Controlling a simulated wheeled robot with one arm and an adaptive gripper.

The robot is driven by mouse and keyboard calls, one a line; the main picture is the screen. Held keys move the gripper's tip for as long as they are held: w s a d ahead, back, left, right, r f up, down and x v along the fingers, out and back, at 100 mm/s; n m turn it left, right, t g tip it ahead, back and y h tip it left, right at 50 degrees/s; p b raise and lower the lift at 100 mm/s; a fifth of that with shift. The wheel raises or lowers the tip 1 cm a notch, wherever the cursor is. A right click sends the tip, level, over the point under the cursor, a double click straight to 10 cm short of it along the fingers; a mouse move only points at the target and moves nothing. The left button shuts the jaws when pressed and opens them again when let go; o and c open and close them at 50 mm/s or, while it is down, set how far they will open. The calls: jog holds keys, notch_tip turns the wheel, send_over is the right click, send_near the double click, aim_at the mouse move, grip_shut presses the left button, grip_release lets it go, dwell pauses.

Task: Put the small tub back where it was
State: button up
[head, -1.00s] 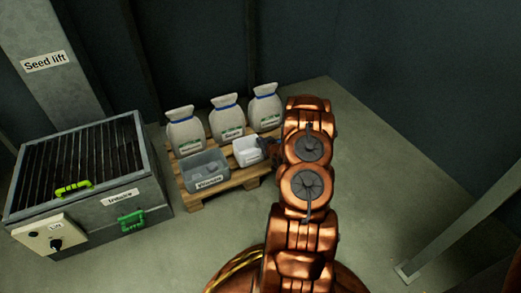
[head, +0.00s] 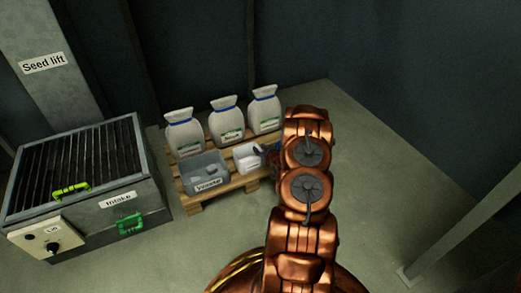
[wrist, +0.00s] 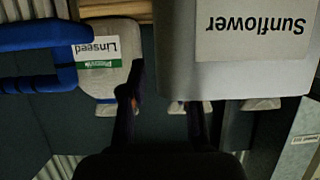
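The small white tub (head: 247,158) sits at the front right of the wooden pallet, right of the grey bin, in the head view. My gripper (head: 270,153) is low at the tub's right side, partly hidden by my arm. In the wrist view, a pale grey face with an upside-down "Sunflower" label (wrist: 235,75) fills the upper right; it looks like a tub's side, but I cannot be sure. My gripper's two dark fingers (wrist: 163,105) stand apart with a visible gap. The right fingertip is hidden by the pale grey face.
The grey bin (head: 203,165) holds a pale lump. Three sacks (head: 227,118) stand behind on the pallet (head: 238,185); a "Linseed" sack (wrist: 105,75) shows close in the wrist view. The intake box (head: 118,215) is at left. Floor (head: 400,180) to the right is clear.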

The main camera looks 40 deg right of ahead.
jog(key=shift+r, duration=0.1)
jog(key=shift+s+r, duration=0.2)
jog(key=shift+s, duration=0.05)
jog(key=p+v, duration=0.4)
jog(key=v, duration=0.7)
jog(key=a+r+n+g+y, duration=0.2)
jog(key=a+r+g, duration=0.7)
jog(key=a+r, duration=0.8)
jog(key=s+a+r+g, duration=0.2)
jog(key=s+a+r, duration=0.3)
jog(key=s+a, duration=0.3)
jog(key=s+a+r+n+g+y, duration=0.1)
jog(key=s+a+r+g, duration=0.1)
jog(key=s+a+r, duration=0.3)
jog(key=s+a+r+n+g+y, duration=0.1)
jog(key=s+a+r+g, duration=0.2)
jog(key=s+a, duration=0.9)
jog(key=s+r, duration=0.3)
jog(key=shift+s+a, duration=0.25)
jog(key=shift+r, duration=0.15)
